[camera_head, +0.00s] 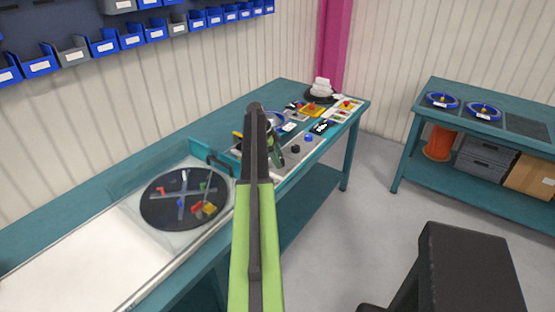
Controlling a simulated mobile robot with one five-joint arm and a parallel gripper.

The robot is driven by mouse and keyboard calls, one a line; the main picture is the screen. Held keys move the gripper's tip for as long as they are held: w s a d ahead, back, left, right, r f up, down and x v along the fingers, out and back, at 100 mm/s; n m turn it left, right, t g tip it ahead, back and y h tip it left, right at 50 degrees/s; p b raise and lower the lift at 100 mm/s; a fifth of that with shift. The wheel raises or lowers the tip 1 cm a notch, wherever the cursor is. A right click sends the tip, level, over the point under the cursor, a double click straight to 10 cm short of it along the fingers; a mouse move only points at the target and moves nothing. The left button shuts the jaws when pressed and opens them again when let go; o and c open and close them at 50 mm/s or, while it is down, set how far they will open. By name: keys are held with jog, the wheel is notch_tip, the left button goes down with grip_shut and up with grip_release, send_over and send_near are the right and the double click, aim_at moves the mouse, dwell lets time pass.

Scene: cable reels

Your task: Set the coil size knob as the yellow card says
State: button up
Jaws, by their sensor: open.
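The far end of the bench holds a pale control panel with small parts on it. A black round knob (295,149) and a blue round knob (308,138) stand near its front edge. I cannot tell which one sets coil size. A flat yellow piece (312,111) with red on top lies farther back; I cannot tell if it is the yellow card, and no writing is readable. My green and black arm reaches up the middle. My gripper (275,148) shows only partly beside the arm's far end, open, left of the black knob, with no held object visible.
A dark round turntable (165,208) with coloured pegs sits on the near bench (120,190). Blue bins (103,44) hang on the wall. At right, a second teal bench (500,135) carries two blue reels (484,111).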

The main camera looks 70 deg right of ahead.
jog(key=shift+r, duration=0.1)
jog(key=p+v, duration=1.6)
jog(key=v, duration=0.1)
jog(key=shift+r, duration=0.15)
